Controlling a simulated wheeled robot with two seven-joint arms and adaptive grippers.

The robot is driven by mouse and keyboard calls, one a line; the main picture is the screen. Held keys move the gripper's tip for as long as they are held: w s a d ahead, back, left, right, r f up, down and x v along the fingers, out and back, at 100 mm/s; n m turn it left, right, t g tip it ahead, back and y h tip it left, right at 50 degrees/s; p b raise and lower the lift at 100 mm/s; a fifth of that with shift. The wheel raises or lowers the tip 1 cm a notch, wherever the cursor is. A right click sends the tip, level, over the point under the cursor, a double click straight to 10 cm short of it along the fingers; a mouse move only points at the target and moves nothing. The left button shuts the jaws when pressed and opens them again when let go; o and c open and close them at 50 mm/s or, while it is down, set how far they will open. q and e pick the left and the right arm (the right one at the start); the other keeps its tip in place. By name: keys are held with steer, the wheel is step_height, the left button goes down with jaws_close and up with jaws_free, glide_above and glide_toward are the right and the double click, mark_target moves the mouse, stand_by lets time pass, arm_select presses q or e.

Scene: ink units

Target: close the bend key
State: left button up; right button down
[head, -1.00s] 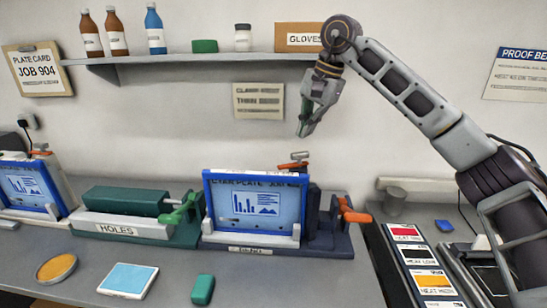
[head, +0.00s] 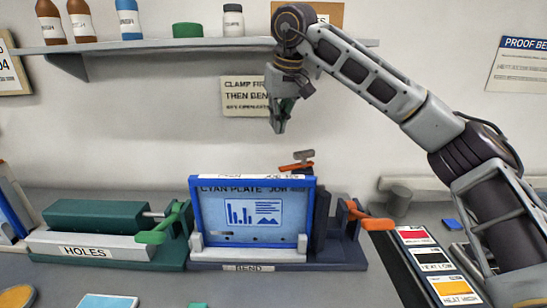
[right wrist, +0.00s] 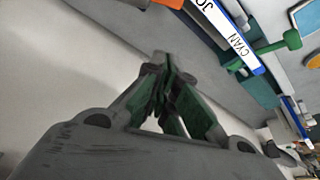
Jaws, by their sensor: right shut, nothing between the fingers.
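The bend unit has a dark base with a label reading BEND (head: 249,268). A blue-framed cyan plate (head: 253,212) stands upright in it. An orange lever (head: 367,216) sticks out at the unit's right side. A small orange-red key with a grey top (head: 297,164) stands up behind the plate's upper right corner; I cannot tell which of these two is the bend key. My right gripper (head: 279,122) is shut and empty, pointing down in the air above the unit, apart from it. Its closed green-padded fingers show in the right wrist view (right wrist: 168,90). My left gripper is not in view.
A holes unit (head: 95,245) with a green handle (head: 163,228) stands close on the left. A shelf (head: 160,48) with bottles runs along the wall above.

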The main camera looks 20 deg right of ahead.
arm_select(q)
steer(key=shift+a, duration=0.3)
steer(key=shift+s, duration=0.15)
arm_select(e)
steer(key=shift+s+r, duration=0.1)
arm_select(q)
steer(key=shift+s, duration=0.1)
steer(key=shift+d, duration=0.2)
arm_select(e)
step_height(320, 180, down, 10)
steer(key=shift+s+r, duration=0.25)
steer(key=shift+s, duration=0.05)
stand_by(0.6)
stand_by(0.6)
